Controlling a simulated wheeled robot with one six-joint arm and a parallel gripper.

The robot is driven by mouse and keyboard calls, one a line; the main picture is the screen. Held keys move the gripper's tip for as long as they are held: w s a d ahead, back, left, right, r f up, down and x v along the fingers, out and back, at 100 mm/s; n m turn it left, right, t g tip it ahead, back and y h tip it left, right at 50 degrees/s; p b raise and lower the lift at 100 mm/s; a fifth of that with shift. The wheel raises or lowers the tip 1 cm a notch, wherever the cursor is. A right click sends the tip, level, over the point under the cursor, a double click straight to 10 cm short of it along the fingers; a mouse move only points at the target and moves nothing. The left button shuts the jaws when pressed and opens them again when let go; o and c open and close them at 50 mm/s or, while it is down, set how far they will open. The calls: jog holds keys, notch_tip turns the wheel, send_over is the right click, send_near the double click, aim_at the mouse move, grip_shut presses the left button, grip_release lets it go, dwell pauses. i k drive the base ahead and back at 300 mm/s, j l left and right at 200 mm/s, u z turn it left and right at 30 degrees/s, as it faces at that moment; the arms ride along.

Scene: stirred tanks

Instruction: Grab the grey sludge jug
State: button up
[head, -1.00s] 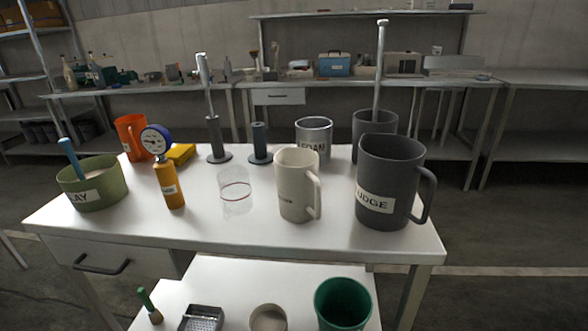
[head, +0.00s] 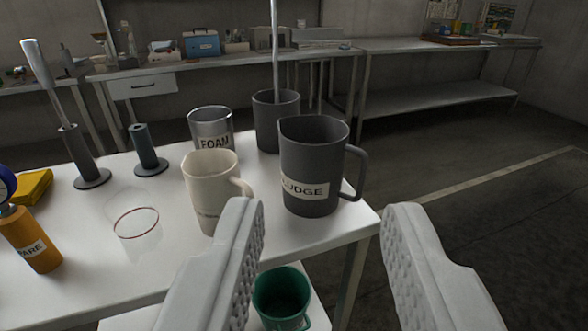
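The grey sludge jug (head: 310,165) stands upright near the right end of the white table. Its label, partly readable as "LUDGE", faces me, and its handle (head: 355,172) points right. My gripper (head: 322,222) is open, with one pale finger on each side of the lower picture. The jug shows beyond and above the gap between the fingers. Nothing is between the fingertips, and they appear apart from the jug.
A cream jug (head: 211,195) stands close left of the sludge jug. A grey container with a rod (head: 276,122) and a FOAM can (head: 211,128) stand behind. A clear beaker (head: 137,235) is farther left. A green cup (head: 281,298) sits lower. Floor right of the table is clear.

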aim_at(314, 148)
jog(key=i+j+z, duration=0.1)
jog(key=z, duration=0.35)
jog(key=i+j+z, duration=0.1)
jog(key=j+z, duration=0.35)
jog(key=l, duration=0.1)
